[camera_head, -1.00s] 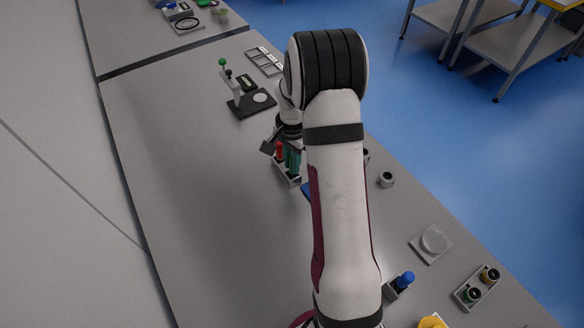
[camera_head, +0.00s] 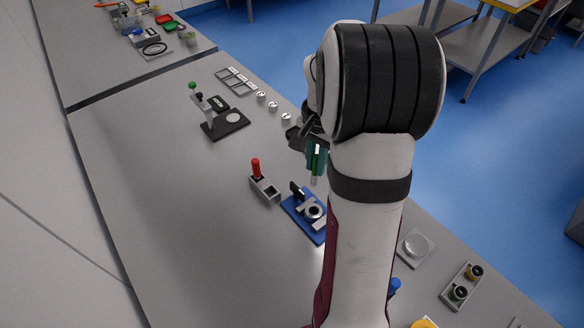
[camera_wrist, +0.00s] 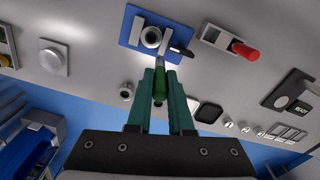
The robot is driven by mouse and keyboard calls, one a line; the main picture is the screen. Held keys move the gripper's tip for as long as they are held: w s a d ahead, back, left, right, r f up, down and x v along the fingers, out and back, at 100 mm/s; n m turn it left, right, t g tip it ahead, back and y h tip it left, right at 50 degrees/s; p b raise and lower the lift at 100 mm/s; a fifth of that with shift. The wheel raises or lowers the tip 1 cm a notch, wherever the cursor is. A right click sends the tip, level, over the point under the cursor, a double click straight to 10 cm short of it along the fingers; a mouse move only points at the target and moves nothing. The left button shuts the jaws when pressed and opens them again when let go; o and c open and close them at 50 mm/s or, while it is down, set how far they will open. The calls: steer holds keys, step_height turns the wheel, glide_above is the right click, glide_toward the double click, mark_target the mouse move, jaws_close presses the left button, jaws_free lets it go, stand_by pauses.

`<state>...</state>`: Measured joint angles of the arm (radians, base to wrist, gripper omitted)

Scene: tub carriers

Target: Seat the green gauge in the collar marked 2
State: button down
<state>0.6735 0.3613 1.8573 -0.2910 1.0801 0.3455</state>
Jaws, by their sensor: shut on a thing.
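My gripper (camera_wrist: 162,105) has teal fingers shut on the green gauge (camera_wrist: 159,86). The gauge's pale tip points away from the wrist. In the head view the tip (camera_head: 316,181) hangs below the fingers, clear of the bench, behind and to the right of a grey rack. Several small pale round pieces stand on the bench; three form a row, the middle one (camera_head: 273,106) among them. They also show in the wrist view (camera_wrist: 245,129). They may be the collars, but I cannot read which is marked 2. My arm hides part of the bench.
A black stand (camera_head: 225,124) is farther back. The bench's left side is clear.

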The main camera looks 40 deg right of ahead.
steer(key=s+d+r, duration=0.1)
steer(key=s+d, duration=0.2)
steer(key=s, duration=1)
steer(key=w+a+f, duration=0.1)
steer(key=w+f, duration=0.2)
steer(key=w+a+f, duration=0.2)
steer(key=w+f, duration=0.2)
steer(key=w+a+f, duration=0.1)
steer(key=w+f, duration=0.2)
steer(key=shift+w+a+f, duration=0.25)
steer(key=shift+f, duration=0.15)
steer(key=shift+f, duration=0.1)
steer(key=c, duration=0.8)
jaws_free()
